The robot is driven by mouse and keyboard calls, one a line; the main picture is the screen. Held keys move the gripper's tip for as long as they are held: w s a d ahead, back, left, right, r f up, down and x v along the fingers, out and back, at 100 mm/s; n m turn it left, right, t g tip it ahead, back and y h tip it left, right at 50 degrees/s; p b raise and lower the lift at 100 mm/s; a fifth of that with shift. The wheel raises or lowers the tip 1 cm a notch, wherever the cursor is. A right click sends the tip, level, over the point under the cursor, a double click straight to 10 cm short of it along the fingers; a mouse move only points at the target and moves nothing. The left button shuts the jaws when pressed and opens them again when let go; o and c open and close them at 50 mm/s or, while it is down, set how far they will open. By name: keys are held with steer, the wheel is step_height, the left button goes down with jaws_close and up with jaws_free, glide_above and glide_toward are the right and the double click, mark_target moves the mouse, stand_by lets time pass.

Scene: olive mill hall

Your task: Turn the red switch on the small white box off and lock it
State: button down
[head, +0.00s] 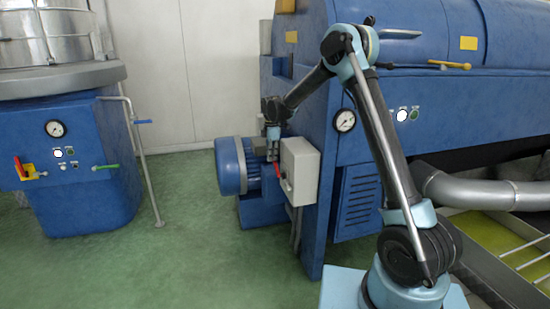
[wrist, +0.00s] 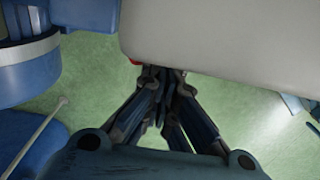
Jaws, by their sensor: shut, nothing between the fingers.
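The small white box (head: 301,170) is mounted on the side of the big blue machine. Its red switch (head: 278,172) is on the box's left face and looks slanted, but its exact setting is too small to tell. My gripper (head: 272,157) points down just above and beside the switch, shut and empty; whether it touches the switch I cannot tell. In the wrist view the box (wrist: 225,45) fills the upper right. A sliver of the red switch (wrist: 136,62) shows by my fingertips (wrist: 162,75), the rest hidden. No lock can be made out.
A blue motor (head: 232,166) sits close to the left of the box. The blue machine (head: 480,115) extends to the right. Another blue machine (head: 95,150) with a pipe rail (head: 148,175) stands at left. Green floor (head: 190,250) between them is clear.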

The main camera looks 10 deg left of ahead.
steer(key=f, duration=0.1)
steer(key=w+a+f, duration=0.1)
steer(key=f, duration=0.1)
steer(key=w+f, duration=0.1)
steer(key=shift+w+a+f, duration=0.2)
steer(key=shift+a, duration=0.1)
steer(key=shift+s, duration=0.1)
stand_by(0.8)
steer(key=w+a+r, duration=0.4)
steer(key=w+r, duration=0.4)
steer(key=shift+w+a, duration=0.2)
steer(key=shift+a, duration=0.1)
stand_by(0.4)
